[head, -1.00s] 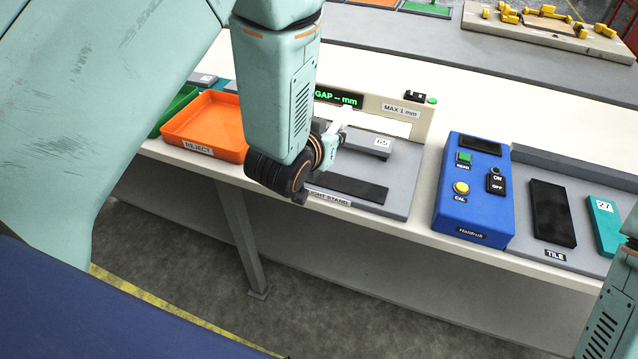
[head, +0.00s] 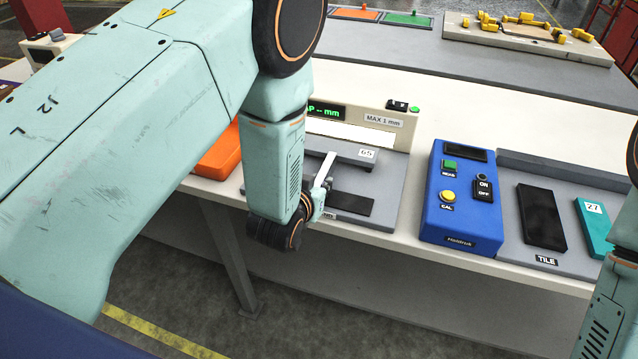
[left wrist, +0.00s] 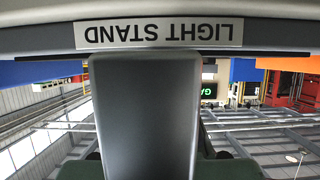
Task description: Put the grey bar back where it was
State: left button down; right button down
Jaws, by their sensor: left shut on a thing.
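My left gripper (head: 318,204) is shut on the grey bar (left wrist: 145,110), which fills the middle of the left wrist view just in front of my fingers. In the head view the bar (head: 325,167) shows as a narrow pale strip rising from my fingers over the light stand (head: 391,190). I cannot tell whether it touches the stand. A dark strip (head: 352,206) lies on the stand's front part, partly behind my gripper. A grey piece labelled 65 (head: 345,154) sits farther back on the stand. My right gripper is not in view.
A blue control box (head: 440,225) stands right of the stand. Farther right, a tile tray (head: 510,232) holds a black piece (head: 542,217) and a teal piece (head: 592,226). An orange bin (head: 222,158) is left, partly hidden by my arm.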

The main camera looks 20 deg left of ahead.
pick_arm(q)
jog(key=shift+a, duration=0.15)
jog(key=shift+s+f, duration=0.1)
jog(key=c, duration=1.5)
grip_release()
jog(key=shift+d, duration=0.25)
jog(key=shift+o, duration=1.2)
jog(key=shift+a, duration=0.2)
